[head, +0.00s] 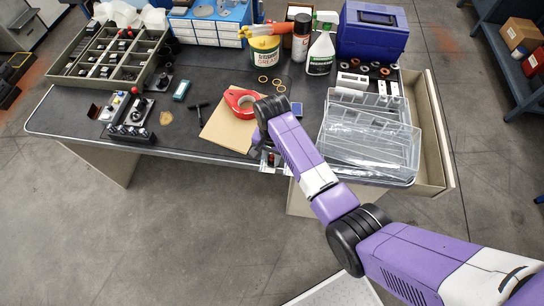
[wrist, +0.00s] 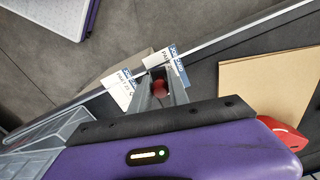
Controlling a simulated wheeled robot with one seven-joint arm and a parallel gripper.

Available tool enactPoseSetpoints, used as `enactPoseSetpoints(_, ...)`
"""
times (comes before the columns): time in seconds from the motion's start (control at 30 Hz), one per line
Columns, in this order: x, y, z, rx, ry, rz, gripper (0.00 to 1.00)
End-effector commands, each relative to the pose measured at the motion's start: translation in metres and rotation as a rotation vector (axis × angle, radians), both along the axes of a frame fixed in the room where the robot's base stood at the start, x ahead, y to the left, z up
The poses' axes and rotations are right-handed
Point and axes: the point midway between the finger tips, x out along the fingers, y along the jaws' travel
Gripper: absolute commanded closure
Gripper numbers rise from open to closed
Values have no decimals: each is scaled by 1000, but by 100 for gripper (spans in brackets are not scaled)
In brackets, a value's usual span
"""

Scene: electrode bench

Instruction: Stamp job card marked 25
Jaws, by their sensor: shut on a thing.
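My gripper (wrist: 159,92) is shut on a small red-topped object, likely the stamp (wrist: 159,86), between its fingers. In the head view my gripper (head: 268,160) is at the front edge of the bench, right of the brown board. Two white job cards with blue headers lie by the bench edge beyond the fingers: a left card (wrist: 121,93) and a right card (wrist: 163,60). The left card's print looks like "PART 25", but it is small; the right card's number is not clear. The fingers partly cover the cards. Whether the stamp touches a card cannot be told.
Clear plastic bins (head: 370,140) stand close on the right. A black T-shaped tool (head: 196,112) lies further left. The bench edge runs just under my gripper.

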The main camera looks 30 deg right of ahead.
Motion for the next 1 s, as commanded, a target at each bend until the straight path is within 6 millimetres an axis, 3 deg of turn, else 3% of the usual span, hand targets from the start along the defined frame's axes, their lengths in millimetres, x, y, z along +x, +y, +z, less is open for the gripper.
enactPoseSetpoints(1.0,0,0,68,0,0,0,100)
